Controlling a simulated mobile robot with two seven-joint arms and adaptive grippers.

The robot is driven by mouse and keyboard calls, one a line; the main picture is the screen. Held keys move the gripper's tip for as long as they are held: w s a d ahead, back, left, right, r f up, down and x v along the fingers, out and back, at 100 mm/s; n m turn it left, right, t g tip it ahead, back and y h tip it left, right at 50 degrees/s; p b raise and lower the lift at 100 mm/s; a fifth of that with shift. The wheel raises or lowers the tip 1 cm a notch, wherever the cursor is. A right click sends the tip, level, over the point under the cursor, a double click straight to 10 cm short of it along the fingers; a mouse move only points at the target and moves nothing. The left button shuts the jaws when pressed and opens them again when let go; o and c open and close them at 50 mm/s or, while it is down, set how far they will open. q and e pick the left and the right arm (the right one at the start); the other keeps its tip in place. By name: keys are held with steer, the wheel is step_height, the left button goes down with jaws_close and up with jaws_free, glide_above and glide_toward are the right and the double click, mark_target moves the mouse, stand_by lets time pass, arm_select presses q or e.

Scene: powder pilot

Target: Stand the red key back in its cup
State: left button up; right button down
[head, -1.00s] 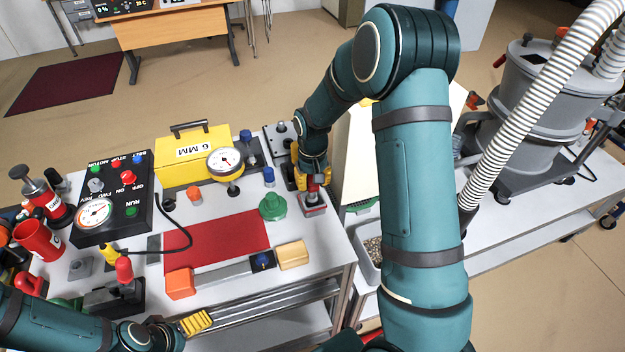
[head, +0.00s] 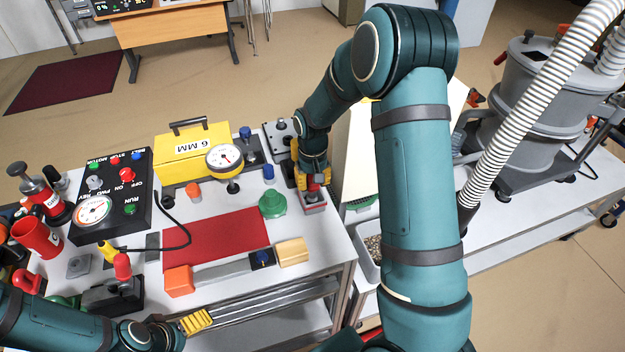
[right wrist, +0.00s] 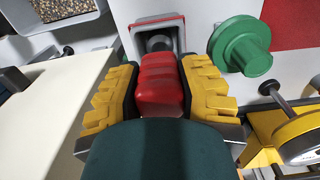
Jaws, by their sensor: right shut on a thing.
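My right gripper (head: 313,180) is shut on the red key (right wrist: 160,85), whose red handle sits between the yellow finger pads in the right wrist view. A small grey cup with a red rim (right wrist: 180,22) is just beyond the key there. A grey part below the handle shows at the cup's opening; I cannot tell how deep it sits. In the head view the cup (head: 314,209) stands at the table's right edge, directly below the gripper. My left gripper (head: 195,322) is low at the table's front edge, and its jaw gap is not clear.
A green knobbed piece (head: 272,205) stands close left of the cup. A yellow box (head: 190,160) with a dial gauge is behind it. A red mat (head: 215,240) lies mid-table. A bin of granules (right wrist: 60,15) is beyond the table's right edge.

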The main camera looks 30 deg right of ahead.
steer(key=shift+c, duration=0.5)
jaws_free()
stand_by(0.3)
steer(key=shift+r, duration=0.1)
step_height(320, 180, up, 8)
steer(key=p, duration=0.5)
steer(key=shift+p, duration=0.4)
steer(key=shift+r+p, duration=0.3)
steer(key=shift+r, duration=1.1)
steer(key=s+a+r, duration=0.1)
steer(key=s+a, duration=0.1)
steer(key=s, duration=0.5)
steer(key=s+a+r, duration=0.1)
steer(key=s+r, duration=0.1)
steer(key=s, duration=0.6)
steer(key=shift+s+a+b, duration=0.3)
steer(key=shift+a+b, duration=0.05)
